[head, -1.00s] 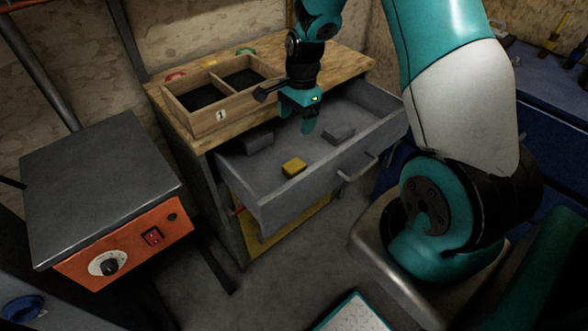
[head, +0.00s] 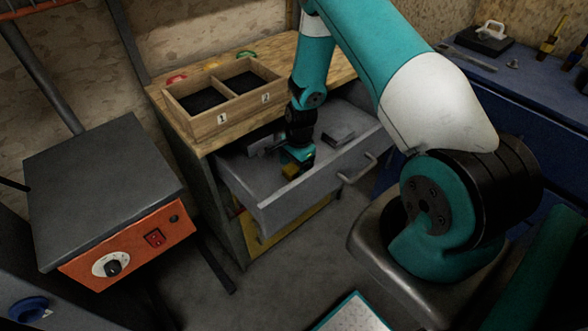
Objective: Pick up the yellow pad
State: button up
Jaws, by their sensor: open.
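The yellow pad (head: 290,171) lies in the open grey drawer (head: 330,175), near its front wall. My gripper (head: 296,162) is down inside the drawer at the pad, with its jaws open. It covers part of the pad, so only a small yellow piece shows. I cannot tell whether the fingers are around the pad or just above it.
A dark grey block (head: 338,137) lies in the drawer to the right of my gripper, and another grey block (head: 262,145) is to the left. A two-compartment wooden box (head: 222,116) stands on the cabinet top. An orange-fronted machine (head: 135,245) stands at left.

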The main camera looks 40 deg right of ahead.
aim_at(294, 167)
jog(key=shift+a+f, duration=0.1)
jog(key=shift+f, duration=0.4)
jog(key=c, duration=1.1)
jog(key=shift+r, duration=0.15)
notch_tip(294, 167, up, 20)
jog(key=shift+f+b, duration=0.1)
jog(key=shift+b, duration=0.25)
